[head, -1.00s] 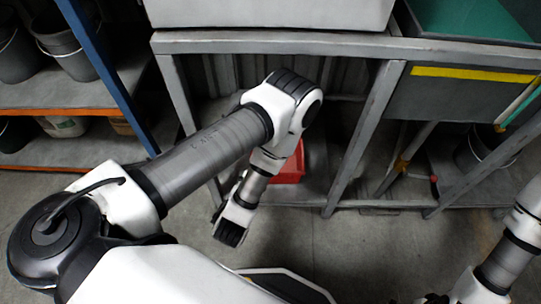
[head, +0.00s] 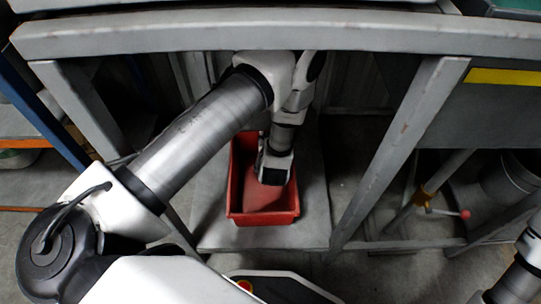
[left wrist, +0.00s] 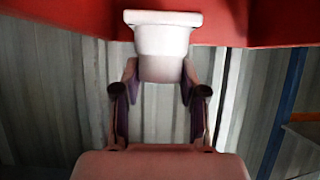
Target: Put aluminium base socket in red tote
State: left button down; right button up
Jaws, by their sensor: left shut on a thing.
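The red tote (head: 262,219) sits on a low grey shelf under the bench in the head view. My left arm reaches down over it, and the dark end of my left gripper (head: 272,176) is over the tote's opening. In the left wrist view, my left gripper (left wrist: 160,75) is shut on the aluminium base socket (left wrist: 165,40), a pale, flanged, cup-shaped piece between the fingertips. Red tote walls (left wrist: 65,15) fill the top of that view behind the socket. The head view hides the socket behind my wrist. My right gripper is out of frame.
A grey bench frame (head: 230,37) surrounds the tote, with a top rail above and a sloping post (head: 405,150) to its right. A blue post (head: 40,125) stands at the left. The shelf board (head: 314,215) beside the tote is clear.

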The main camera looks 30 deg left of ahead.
pick_arm(q)
notch_tip(320, 180, down, 10)
jog(key=b, duration=0.5)
jog(key=shift+r, duration=0.15)
jog(key=c, duration=0.6)
grip_release()
jog(key=shift+c, duration=0.2)
